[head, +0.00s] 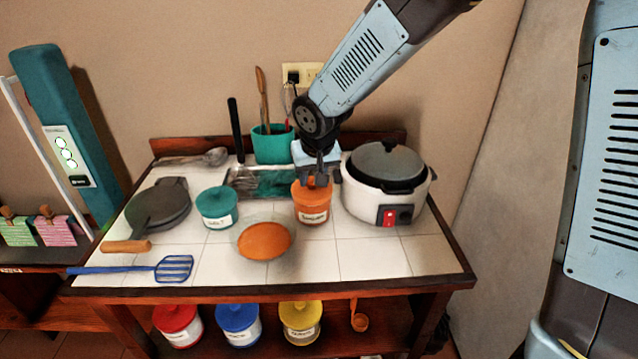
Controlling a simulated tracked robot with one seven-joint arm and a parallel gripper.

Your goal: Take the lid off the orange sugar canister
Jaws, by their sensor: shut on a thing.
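The orange canister (312,211) stands upright on the white tiled table top, with a white label on its front. Its orange lid (310,188) is on top, partly hidden by my gripper. My gripper (320,178) comes down from above and is shut on the lid, around its top middle. The exact grip on the knob is hidden by the fingers. The lid looks level, and no clear gap shows between it and the canister.
A white cooker (410,207) stands close on the right. A teal canister (216,208), a bowl with orange contents (264,241) and a black pan (160,207) are to the left. A teal utensil pot (272,145) stands behind. A blue spatula (150,268) lies in front.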

